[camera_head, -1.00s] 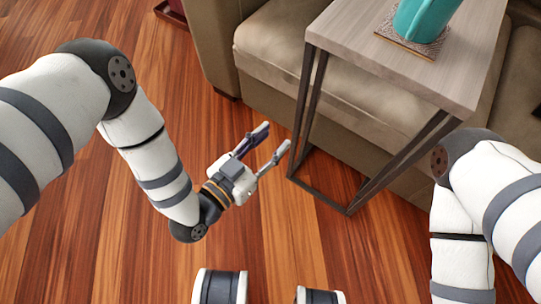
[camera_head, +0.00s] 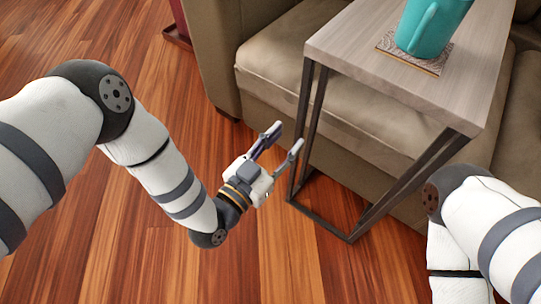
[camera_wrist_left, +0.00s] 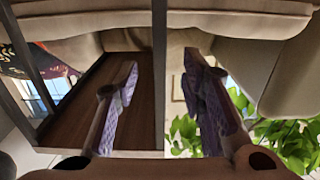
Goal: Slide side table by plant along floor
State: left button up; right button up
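The side table (camera_head: 350,40) has a pale wood top and a thin dark metal frame. It stands at the upper right in the head view, partly over the sofa seat. My left gripper (camera_head: 286,137) is open just left of the table's near-left legs (camera_head: 304,110). In the left wrist view, a dark upright leg (camera_wrist_left: 159,80) shows between the two spread fingers of the left gripper (camera_wrist_left: 162,62); I cannot tell whether they touch it. Green plant leaves (camera_wrist_left: 290,140) show at the right there. My right gripper is out of view.
A teal mug (camera_head: 430,25) stands on a patterned coaster (camera_head: 412,55) on the table top. A beige sofa (camera_head: 265,65) is behind and beneath the table top. Wood floor (camera_head: 140,240) is open to the left and in front.

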aim_at(299, 126)
pick_arm(q)
jog(key=b+x, duration=0.1)
jog(key=x, duration=0.5)
jog(key=shift+w+d+b, duration=0.2)
jog(key=shift+b, duration=0.15)
jog(key=shift+c, duration=0.3)
grip_shut()
